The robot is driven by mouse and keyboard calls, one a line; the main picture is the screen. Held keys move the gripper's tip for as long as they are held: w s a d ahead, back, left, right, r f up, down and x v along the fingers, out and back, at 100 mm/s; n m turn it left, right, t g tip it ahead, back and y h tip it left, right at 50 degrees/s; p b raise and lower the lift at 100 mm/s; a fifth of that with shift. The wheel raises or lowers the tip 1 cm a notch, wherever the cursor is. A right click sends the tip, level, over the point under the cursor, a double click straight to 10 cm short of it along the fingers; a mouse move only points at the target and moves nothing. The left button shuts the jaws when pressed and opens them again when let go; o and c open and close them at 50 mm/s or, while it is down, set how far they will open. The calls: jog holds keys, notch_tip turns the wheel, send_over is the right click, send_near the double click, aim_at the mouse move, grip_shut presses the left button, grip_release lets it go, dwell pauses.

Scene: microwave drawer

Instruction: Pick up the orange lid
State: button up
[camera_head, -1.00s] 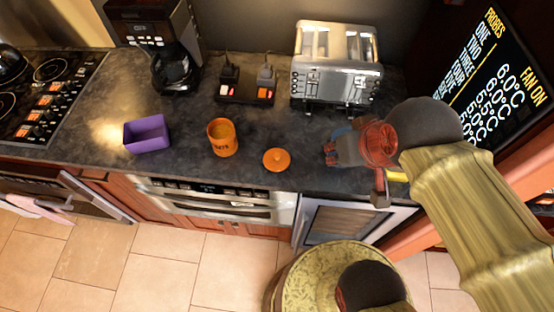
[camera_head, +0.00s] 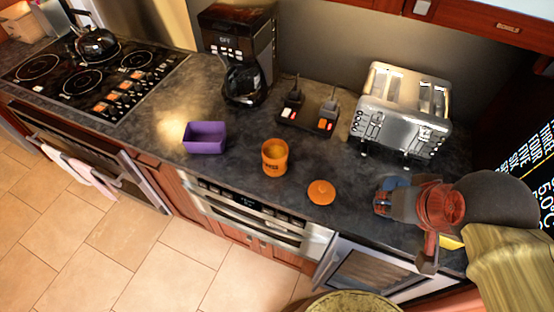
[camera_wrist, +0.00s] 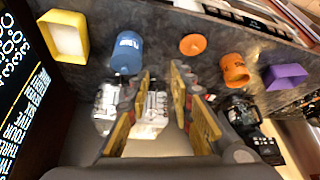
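The orange lid (camera_head: 321,192) lies flat on the dark countertop near its front edge, to the right of an orange canister (camera_head: 275,157). In the wrist view the lid (camera_wrist: 193,44) shows at the top, beyond my fingers and apart from them. My gripper (camera_head: 384,201) is above the right part of the counter, to the right of the lid. In the wrist view my gripper (camera_wrist: 162,90) has its fingers spread, with nothing held between them.
A purple box (camera_head: 205,138) stands left of the canister. A toaster (camera_head: 402,112), a coffee maker (camera_head: 241,55) and a switch unit (camera_head: 307,117) stand behind. A blue canister (camera_wrist: 127,53) and a yellow container (camera_wrist: 66,38) are near my gripper. Counter around the lid is clear.

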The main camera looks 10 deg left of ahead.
aim_at(323, 187)
dwell(0.4)
